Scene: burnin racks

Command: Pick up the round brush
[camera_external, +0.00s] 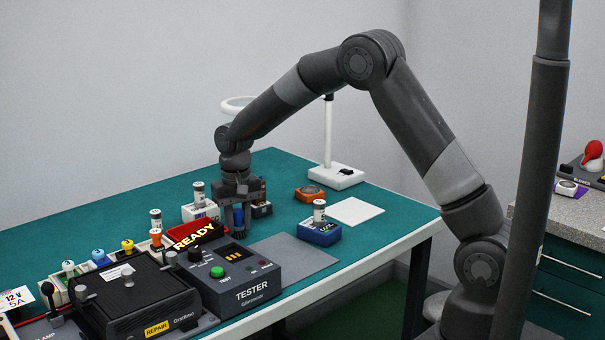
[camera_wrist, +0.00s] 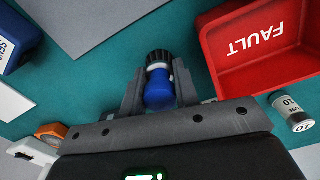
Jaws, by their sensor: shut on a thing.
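The round brush (camera_wrist: 158,92) has a blue handle, a pale collar and a dark round head. In the wrist view it sits between the two fingers of my gripper (camera_wrist: 157,82), which are shut on it. The dark head points away from the palm. In the external view, my gripper (camera_external: 238,206) points down close to the green tabletop, with the blue of the brush (camera_external: 238,217) showing between the fingers. I cannot tell whether the brush touches the table.
A red FAULT tray (camera_wrist: 205,48) and a small fuse (camera_wrist: 290,111) lie right of the brush in the wrist view. In the external view, the READY tray (camera_external: 186,246), the tester (camera_external: 238,290) and a blue holder (camera_external: 319,236) stand near my gripper. A white sheet (camera_external: 355,211) lies flat.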

